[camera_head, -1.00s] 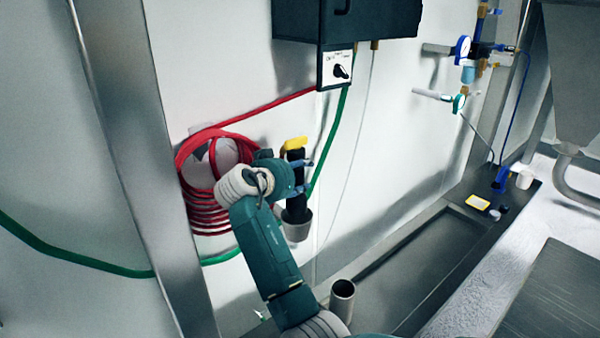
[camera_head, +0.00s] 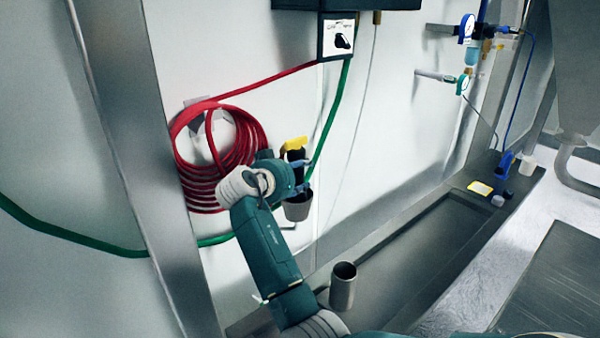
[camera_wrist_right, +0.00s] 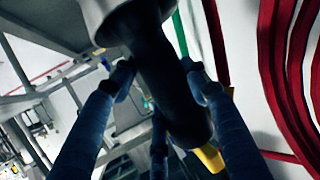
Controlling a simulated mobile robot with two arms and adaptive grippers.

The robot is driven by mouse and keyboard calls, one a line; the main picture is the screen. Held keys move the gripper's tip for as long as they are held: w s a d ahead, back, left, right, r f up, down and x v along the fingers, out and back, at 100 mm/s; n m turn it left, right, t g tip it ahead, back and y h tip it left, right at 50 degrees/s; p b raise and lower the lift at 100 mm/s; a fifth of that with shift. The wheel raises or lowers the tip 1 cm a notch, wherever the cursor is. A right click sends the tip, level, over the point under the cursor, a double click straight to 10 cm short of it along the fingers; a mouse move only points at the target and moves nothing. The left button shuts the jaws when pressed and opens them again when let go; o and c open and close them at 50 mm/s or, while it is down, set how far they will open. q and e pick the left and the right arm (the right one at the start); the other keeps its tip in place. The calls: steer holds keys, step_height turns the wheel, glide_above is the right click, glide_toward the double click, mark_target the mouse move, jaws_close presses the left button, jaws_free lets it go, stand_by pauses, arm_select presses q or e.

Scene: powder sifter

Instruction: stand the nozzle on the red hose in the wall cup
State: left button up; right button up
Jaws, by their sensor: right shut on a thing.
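The nozzle is a black cylinder (camera_head: 297,156) with a yellow top (camera_head: 294,143). It is upright over the grey wall cup (camera_head: 298,211), and its lower end appears to be inside the cup's rim. My right gripper (camera_head: 304,177) is shut on the black body above the cup. In the right wrist view its blue fingers stand on both sides of the nozzle (camera_wrist_right: 165,80), with the grey cup (camera_wrist_right: 100,12) around the nozzle's end. The red hose (camera_head: 190,180) hangs coiled on the wall. Its join to the nozzle is hidden. My left gripper is not in view.
A green hose (camera_head: 335,110) runs down the wall just right of the nozzle. A steel post (camera_head: 150,150) stands left of the coil. An open metal cylinder (camera_head: 343,288) stands below, beside a sunken trough (camera_head: 420,240). Valves and gauges (camera_head: 466,30) are at upper right.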

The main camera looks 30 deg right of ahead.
steer(key=shift+f+b, duration=0.5)
steer(key=shift+f, duration=0.05)
stand_by(0.7)
steer(key=o, duration=1.7)
steer(key=shift+f, duration=0.15)
steer(key=shift+a, duration=0.1)
steer(key=v, duration=0.7)
steer(key=shift+s+a+r, duration=0.15)
steer(key=shift+r, duration=0.05)
